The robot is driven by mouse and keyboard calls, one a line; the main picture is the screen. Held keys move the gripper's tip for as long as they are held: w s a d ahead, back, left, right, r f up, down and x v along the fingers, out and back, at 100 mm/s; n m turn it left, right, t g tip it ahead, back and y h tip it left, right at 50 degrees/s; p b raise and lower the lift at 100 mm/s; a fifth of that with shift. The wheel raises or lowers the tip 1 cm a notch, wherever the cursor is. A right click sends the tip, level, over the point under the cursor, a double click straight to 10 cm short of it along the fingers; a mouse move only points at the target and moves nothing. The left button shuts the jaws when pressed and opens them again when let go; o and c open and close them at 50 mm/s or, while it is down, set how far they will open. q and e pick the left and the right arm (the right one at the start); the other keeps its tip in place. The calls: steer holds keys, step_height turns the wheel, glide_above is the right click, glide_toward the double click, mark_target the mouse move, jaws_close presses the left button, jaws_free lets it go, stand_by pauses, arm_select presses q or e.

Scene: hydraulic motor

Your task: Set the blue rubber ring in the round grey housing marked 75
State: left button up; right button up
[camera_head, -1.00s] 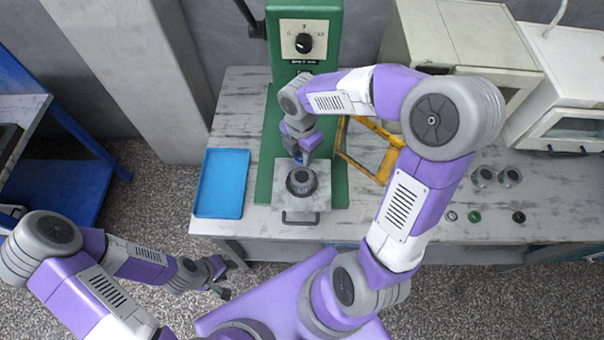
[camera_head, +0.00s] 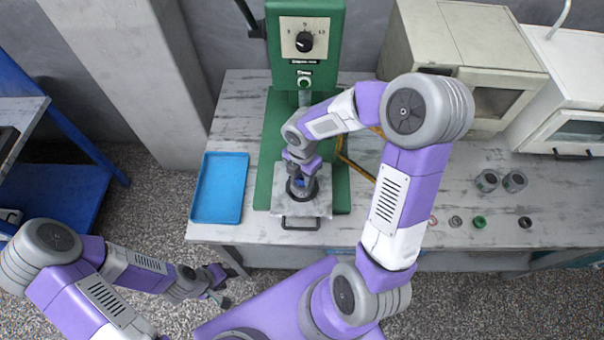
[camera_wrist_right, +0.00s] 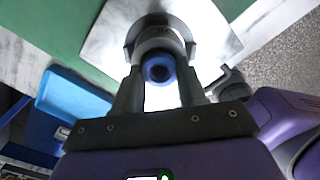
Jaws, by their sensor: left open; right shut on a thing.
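The blue rubber ring (camera_wrist_right: 158,70) is between the fingertips of my right gripper (camera_wrist_right: 158,80) in the right wrist view. That gripper is shut on it. In the head view the gripper (camera_head: 299,182) is right over the round grey housing (camera_head: 313,192), covering much of it. The housing also shows just beyond the ring in the wrist view (camera_wrist_right: 158,36); its 75 mark is not readable. I cannot tell whether the ring touches the housing. My left gripper (camera_head: 221,285) is open and empty, in front of the bench at lower left.
The housing stands on a pale plate with a handle (camera_head: 301,223), on the green press (camera_head: 302,45) base. A blue tray (camera_head: 220,190) lies to the left. Two grey cylinders (camera_head: 487,181) and several small rings (camera_head: 480,222) are at right. A yellow frame (camera_head: 352,160) is behind my right arm.

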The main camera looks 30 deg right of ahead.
mark_target(302, 178)
steer(key=o, duration=1)
step_height(302, 178, up, 12)
steer(key=p, duration=0.3)
